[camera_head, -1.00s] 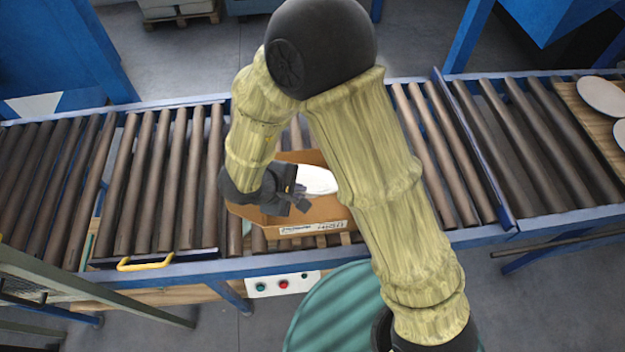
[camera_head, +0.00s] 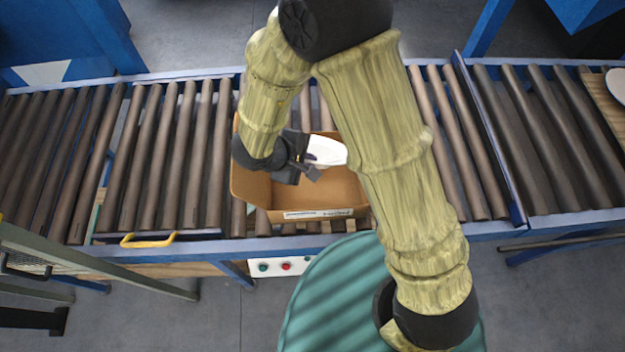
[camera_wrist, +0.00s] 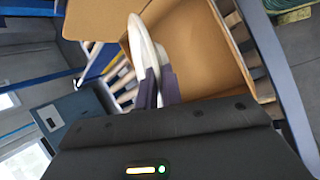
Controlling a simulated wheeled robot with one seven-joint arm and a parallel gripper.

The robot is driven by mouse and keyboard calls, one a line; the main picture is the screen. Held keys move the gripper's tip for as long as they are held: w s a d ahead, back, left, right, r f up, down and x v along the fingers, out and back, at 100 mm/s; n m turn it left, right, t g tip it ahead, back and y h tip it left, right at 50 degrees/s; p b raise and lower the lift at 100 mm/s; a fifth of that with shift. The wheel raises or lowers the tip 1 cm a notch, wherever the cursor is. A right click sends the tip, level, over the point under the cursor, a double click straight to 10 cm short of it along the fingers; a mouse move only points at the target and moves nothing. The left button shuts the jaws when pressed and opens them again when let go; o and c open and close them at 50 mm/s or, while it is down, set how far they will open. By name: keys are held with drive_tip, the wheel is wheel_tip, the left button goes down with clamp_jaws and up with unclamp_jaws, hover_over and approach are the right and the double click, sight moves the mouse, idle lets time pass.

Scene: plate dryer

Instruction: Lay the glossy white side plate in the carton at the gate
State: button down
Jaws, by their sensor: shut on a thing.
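The glossy white side plate (camera_head: 326,151) is held by its edge in my gripper (camera_head: 309,162), above the carton in the head view. My arm hides its right end. In the wrist view the plate (camera_wrist: 142,45) shows nearly edge-on between the fingers of my gripper (camera_wrist: 158,88), which are shut on it. The open cardboard carton (camera_head: 312,214) stands on the rollers with a label on its near wall. The carton (camera_wrist: 205,45) fills the upper right of the wrist view. I cannot tell whether the plate touches it.
A roller conveyor (camera_head: 160,150) with blue rails runs across the view. A blue gate bar (camera_head: 490,140) stands right of my arm. A white plate (camera_head: 617,86) lies on a board at the far right. A yellow handle (camera_head: 148,239) and a button box (camera_head: 285,267) are on the near side.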

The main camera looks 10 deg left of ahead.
wheel_tip(320, 180, down, 6)
drive_tip(key=shift+a+r+b, duration=0.15)
drive_tip(key=shift+r+b, duration=0.1)
drive_tip(key=shift+b, duration=0.05)
drive_tip(key=shift+f, duration=0.1)
wheel_tip(320, 180, down, 4)
drive_tip(key=shift+r, duration=0.2)
